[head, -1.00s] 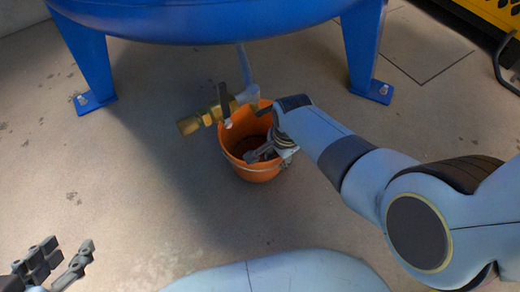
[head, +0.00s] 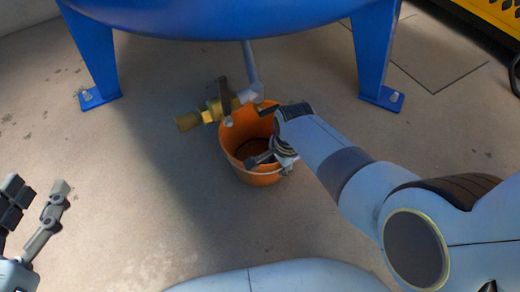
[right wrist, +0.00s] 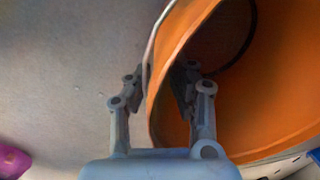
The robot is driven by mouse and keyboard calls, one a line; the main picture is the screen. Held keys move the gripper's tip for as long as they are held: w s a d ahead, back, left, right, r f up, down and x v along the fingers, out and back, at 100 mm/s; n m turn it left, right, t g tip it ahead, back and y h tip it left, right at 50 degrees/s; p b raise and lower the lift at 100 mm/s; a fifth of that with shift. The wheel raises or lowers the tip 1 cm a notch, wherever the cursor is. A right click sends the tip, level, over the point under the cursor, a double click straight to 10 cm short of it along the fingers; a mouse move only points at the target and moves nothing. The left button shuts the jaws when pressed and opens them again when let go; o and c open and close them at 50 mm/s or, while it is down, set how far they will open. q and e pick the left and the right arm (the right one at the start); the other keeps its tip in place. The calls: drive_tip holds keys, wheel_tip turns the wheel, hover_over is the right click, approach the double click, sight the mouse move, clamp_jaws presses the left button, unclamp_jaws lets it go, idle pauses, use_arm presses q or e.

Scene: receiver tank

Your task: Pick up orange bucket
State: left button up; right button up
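The orange bucket (head: 233,130) stands upright on the floor below the blue tank, with a thin wire handle by its rim. My right gripper (head: 268,145) is at the bucket's right side, pointing down. In the right wrist view the bucket (right wrist: 262,120) fills the right side. My right gripper (right wrist: 160,80) straddles its rim there, one finger outside and one inside. The fingers are partly closed, with a small gap seen between the tips; whether they clamp the wall is unclear. My left gripper (head: 38,198) is open and empty at the lower left.
A brass valve (head: 212,113) with a dark lever hangs from the tank's pipe, just above and left of the bucket. The blue tank (head: 220,15) stands on legs (head: 372,60) either side. A yellow thing (head: 490,20) is at the upper right. The floor in front is clear.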

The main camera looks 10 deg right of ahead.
clamp_jaws()
drive_tip(key=shift+w, duration=0.1)
idle(0.4)
